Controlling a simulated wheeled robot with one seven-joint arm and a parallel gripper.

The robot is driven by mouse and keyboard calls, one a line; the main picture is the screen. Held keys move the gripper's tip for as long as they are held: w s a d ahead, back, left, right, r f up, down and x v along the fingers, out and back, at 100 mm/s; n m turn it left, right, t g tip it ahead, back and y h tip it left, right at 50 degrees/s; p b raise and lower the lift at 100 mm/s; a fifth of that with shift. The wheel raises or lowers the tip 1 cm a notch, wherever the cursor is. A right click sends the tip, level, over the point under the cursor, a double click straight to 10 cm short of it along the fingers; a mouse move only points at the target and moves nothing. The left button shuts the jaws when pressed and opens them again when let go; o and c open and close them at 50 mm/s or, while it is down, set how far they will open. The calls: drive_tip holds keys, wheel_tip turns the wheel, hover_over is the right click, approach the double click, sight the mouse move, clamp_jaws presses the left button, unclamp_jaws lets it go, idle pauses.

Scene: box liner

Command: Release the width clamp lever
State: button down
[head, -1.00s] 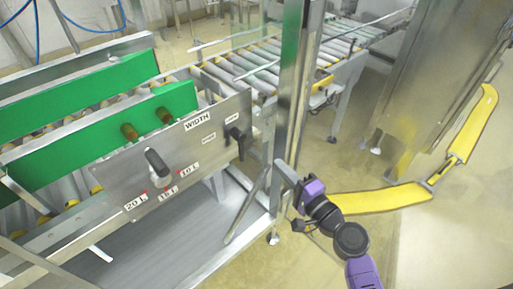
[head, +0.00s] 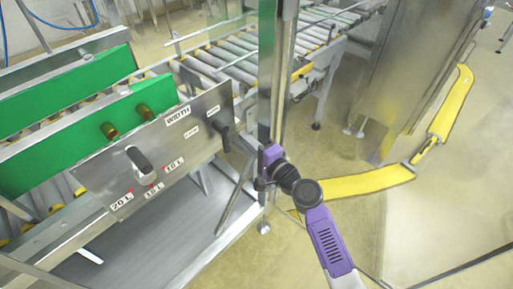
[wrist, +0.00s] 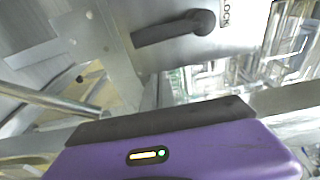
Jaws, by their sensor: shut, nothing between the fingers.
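The width clamp lever (head: 222,137) is a black handle at the right end of the metal panel marked WIDTH (head: 150,158). In the wrist view the lever (wrist: 172,30) lies nearly level, its pivot at the right beside a label whose visible letters read LOCK. My gripper (head: 262,182) is shut and empty, to the right of and below the lever in the head view, by the upright metal post. In the wrist view my purple gripper body and its dark front edge (wrist: 165,119) lie below the lever, apart from it. The fingertips are not clearly seen.
A second black handle (head: 139,160) sits in a slot marked 20 L, 15 L and 10 L. The upright post (head: 268,70) stands close to my gripper. Green guide rails (head: 60,150) lie left, a roller conveyor (head: 225,65) behind.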

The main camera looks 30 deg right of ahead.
sight(227, 148)
drive_tip(key=shift+w+a, duration=0.35)
drive_tip(key=shift+w, duration=0.05)
drive_tip(key=shift+s+a+p, duration=0.25)
drive_tip(key=shift+s+a, duration=0.25)
drive_tip(key=shift+a, duration=0.25)
drive_tip(key=shift+s+a+p, duration=0.25)
drive_tip(key=shift+s+a, duration=0.2)
drive_tip(key=shift+a, duration=0.3)
